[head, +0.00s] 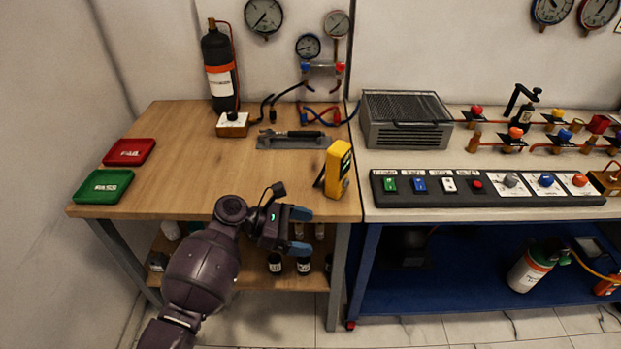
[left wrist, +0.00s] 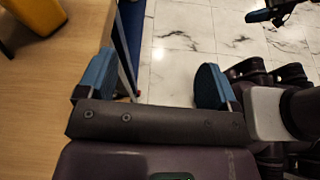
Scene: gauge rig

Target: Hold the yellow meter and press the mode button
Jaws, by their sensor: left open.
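The yellow meter (head: 338,170) stands upright near the front right of the wooden table, its dark-and-green face turned to the right. A yellow piece of it also shows at the top left of the left wrist view (left wrist: 38,14). I cannot make out the mode button. My left gripper (head: 301,231) is open and empty at the table's front edge, to the left of and nearer than the meter, not touching it. In the left wrist view its blue fingertips (left wrist: 152,82) are wide apart, with table edge and floor between. A dark part at that view's top right may be my right gripper.
The wooden table (head: 180,150) holds green PASS (head: 103,186) and red FAIL (head: 130,151) trays, and a grey plate (head: 292,140) with a tool behind the meter. A bench to the right carries a switch panel (head: 485,187). The table's middle is clear.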

